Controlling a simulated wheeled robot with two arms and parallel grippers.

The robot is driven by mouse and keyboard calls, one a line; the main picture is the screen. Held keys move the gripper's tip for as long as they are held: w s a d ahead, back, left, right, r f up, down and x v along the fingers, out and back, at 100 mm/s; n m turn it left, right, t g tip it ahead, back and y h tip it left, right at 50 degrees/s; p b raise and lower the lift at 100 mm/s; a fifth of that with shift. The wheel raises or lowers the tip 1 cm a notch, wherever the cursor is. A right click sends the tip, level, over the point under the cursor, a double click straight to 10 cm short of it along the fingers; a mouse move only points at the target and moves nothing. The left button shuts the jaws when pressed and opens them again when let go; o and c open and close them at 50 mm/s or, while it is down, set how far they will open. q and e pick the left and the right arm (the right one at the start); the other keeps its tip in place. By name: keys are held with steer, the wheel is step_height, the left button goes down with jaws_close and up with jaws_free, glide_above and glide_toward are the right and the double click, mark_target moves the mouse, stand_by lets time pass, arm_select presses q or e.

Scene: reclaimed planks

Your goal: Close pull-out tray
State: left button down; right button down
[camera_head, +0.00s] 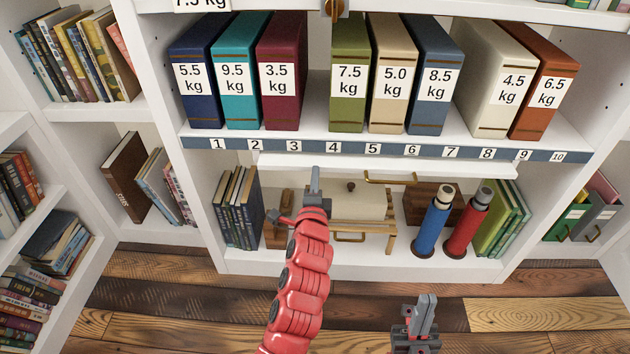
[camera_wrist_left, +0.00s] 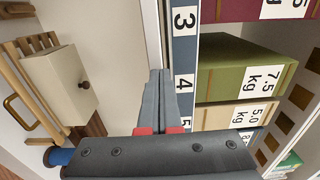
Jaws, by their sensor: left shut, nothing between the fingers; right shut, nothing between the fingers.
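The pull-out tray (camera_head: 460,167) is a thin white board just below the blue numbered strip, with a brass handle (camera_head: 390,178) under its front edge. How far it stands out is hard to judge from above. My left gripper (camera_head: 315,180) is shut and empty, its fingertips at the left part of the tray's front, left of the handle. I cannot tell whether they touch it. In the left wrist view the shut fingers (camera_wrist_left: 157,90) point along the numbered strip. My right gripper (camera_head: 426,308) is shut and empty, low over the floor, apart from the shelf.
Weight-marked binders (camera_head: 348,80) stand on the shelf above the numbered strip (camera_head: 400,150). Below the tray are a cream box (camera_head: 355,205), a blue bottle (camera_head: 432,225), a red bottle (camera_head: 467,225) and books (camera_head: 235,210). The plank floor (camera_head: 190,310) in front is clear.

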mark_target(316, 163)
arm_select(q)
steer(key=w, duration=0.4)
steer(key=shift+w+p, duration=0.15)
steer(key=shift+p, duration=0.15)
steer(key=shift+w+r, duration=0.15)
steer(key=shift+w, duration=0.05)
steer(key=shift+a+r, duration=0.1)
steer(key=shift+r, duration=0.15)
